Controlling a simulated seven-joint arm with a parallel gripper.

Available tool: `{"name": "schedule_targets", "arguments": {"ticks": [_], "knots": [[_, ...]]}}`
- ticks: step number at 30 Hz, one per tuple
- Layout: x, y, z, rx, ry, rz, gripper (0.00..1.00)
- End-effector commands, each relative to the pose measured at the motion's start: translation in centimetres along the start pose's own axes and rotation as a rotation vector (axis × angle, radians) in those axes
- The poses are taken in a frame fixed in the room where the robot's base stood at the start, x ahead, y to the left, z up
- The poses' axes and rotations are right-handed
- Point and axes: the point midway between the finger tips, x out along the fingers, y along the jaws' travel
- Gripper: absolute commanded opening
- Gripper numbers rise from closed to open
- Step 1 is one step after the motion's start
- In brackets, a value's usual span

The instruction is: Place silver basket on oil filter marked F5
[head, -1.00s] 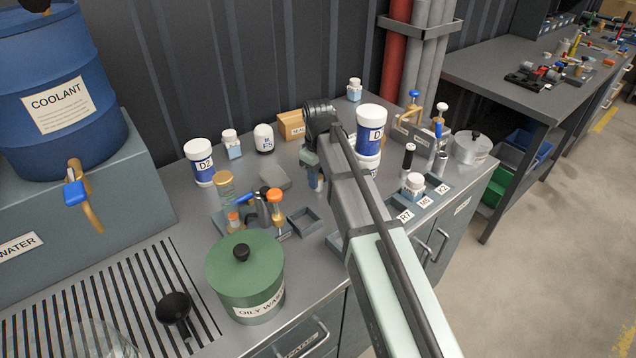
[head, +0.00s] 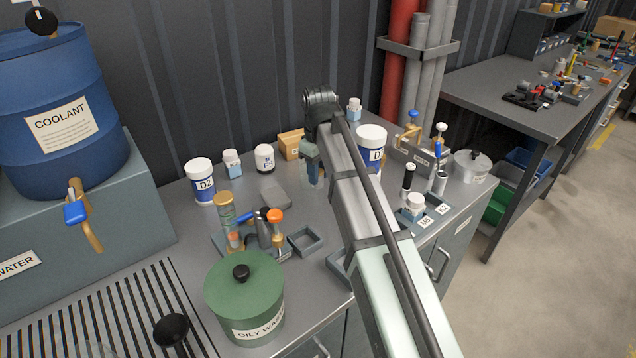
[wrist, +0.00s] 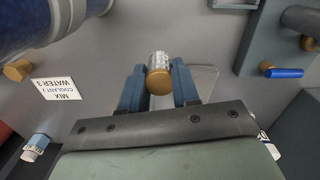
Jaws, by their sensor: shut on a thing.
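The oil filter marked F5 (head: 265,158) is a white canister with a black base. It stands upright at the back of the bench in the head view, left of my gripper (head: 312,172). My gripper also shows in the wrist view (wrist: 158,88), its blue fingers shut on a small cylinder with a silver patterned wall and a brass-coloured end, which appears to be the silver basket (wrist: 159,60). The basket is held above the grey bench, apart from the filter. In the head view my arm and fingers mostly hide it.
A white-and-blue D2 jar (head: 200,182), a small pale bottle (head: 232,163) and a cardboard box (head: 291,144) stand near the filter. A flat grey block (head: 275,195) lies before it. A larger D jar (head: 372,140) stands right of my gripper. A green oily waste can (head: 245,300) is in front.

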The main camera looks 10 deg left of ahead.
Motion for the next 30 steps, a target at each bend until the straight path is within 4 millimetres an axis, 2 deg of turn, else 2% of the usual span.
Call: {"name": "schedule_targets", "arguments": {"ticks": [4,8,13,24,30], "knots": [[-1.1,-0.5,-0.3,-0.009,0.0,0.0,0.02],[-1.6,-1.9,-1.5,-0.035,0.001,0.001,0.02],[-3.4,-2.5,-7.0,-0.079,0.006,0.004,0.02],[-8.2,-0.6,-20.1,-0.133,0.011,0.006,0.02],[-9.8,1.3,-24.4,-0.141,0.009,0.004,0.02]]}}
